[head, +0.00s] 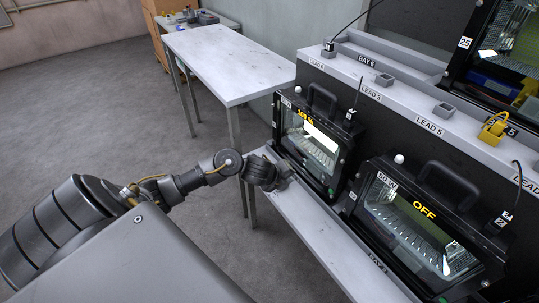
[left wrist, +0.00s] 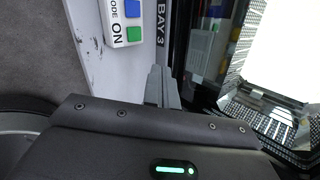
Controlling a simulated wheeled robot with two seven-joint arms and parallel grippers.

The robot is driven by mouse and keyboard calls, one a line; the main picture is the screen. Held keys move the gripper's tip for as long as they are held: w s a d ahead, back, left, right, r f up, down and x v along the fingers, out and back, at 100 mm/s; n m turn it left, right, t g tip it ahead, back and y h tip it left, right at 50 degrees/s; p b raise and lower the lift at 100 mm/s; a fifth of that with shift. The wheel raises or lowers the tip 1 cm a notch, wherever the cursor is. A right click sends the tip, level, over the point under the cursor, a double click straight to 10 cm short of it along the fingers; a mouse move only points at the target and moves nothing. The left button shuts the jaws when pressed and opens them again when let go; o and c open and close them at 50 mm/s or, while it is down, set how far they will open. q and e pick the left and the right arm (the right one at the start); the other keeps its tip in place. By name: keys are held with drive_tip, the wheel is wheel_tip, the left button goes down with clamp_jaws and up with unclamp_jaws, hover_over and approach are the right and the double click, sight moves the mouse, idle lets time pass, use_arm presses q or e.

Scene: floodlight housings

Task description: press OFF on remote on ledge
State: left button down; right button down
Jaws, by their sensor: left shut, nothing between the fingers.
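The remote (left wrist: 122,22) is a white box lying on the pale ledge (left wrist: 88,50) in the left wrist view. It shows a blue and a green button and the word ON; its upper part is cut off by the frame, and no OFF button shows. The ledge also shows in the head view (head: 325,240), where I cannot make out the remote. My left gripper (left wrist: 160,72) is shut and empty, its fingertips apart from the remote's visible end, below and right of it. In the head view my left gripper (head: 284,180) is over the ledge by the nearer-left floodlight. My right gripper is out of view.
A lit floodlight (head: 312,142) with a yellow readout stands behind the ledge, close to my left gripper. Another floodlight (head: 415,225) to its right reads OFF. A shelf (head: 400,98) with lead labels runs above. A white table (head: 225,60) stands farther back; the floor at left is clear.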

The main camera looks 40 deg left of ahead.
use_arm(q)
drive_tip(key=w+a+r+m, duration=0.2)
drive_tip(key=a+r, duration=0.1)
drive_tip(key=a, duration=0.3)
drive_tip(key=w+a+r+m, duration=0.2)
drive_tip(key=a+r+m, duration=0.1)
drive_tip(key=a, duration=0.2)
drive_tip(key=shift+a+r+g, duration=0.4)
drive_tip(key=shift+w, duration=0.1)
